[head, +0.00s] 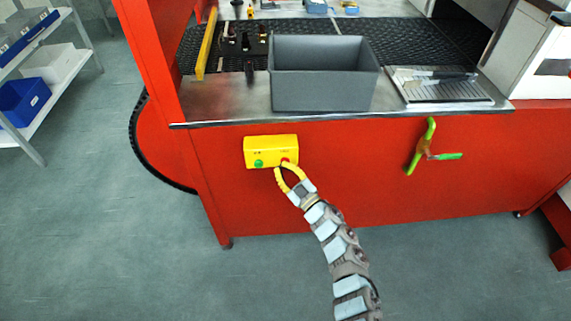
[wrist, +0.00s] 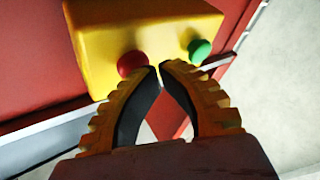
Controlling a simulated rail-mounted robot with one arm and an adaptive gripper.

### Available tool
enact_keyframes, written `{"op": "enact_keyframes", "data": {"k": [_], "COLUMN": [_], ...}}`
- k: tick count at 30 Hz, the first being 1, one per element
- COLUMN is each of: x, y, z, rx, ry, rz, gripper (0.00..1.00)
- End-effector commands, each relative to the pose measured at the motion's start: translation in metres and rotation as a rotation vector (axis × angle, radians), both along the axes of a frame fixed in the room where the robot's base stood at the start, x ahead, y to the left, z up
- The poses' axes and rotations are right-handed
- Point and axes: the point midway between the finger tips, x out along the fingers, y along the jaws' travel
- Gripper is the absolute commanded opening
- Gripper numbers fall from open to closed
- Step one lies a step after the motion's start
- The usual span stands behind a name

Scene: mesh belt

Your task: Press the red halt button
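A yellow control box (head: 270,146) is fixed to the red front panel under the metal ledge. It carries a green button (head: 258,163) on the left and a red button (head: 286,161) on the right. My gripper (head: 282,167) is at the box's lower edge by the red button, its fingers partly covering that button. In the wrist view my gripper (wrist: 160,66) has its two tips together and holds nothing. There the red button (wrist: 131,64) is just left of the tips, and the green button (wrist: 199,49) is farther right. I cannot tell whether a tip touches the red button.
A grey bin (head: 322,88) and a slotted metal tray (head: 443,90) stand on the ledge above the box. A shelf with a blue bin (head: 22,100) stands at left. The floor in front is clear.

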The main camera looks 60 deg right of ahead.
Motion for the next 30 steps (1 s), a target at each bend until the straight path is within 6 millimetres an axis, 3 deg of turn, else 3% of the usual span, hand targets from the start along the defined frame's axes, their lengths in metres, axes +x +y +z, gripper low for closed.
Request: {"op": "enact_keyframes", "data": {"k": [30], "x": [-0.012], "y": [0.02], "z": [0.001], "rx": [-0.001], "ry": [0.0], "rz": [0.0], "gripper": [0.0]}}
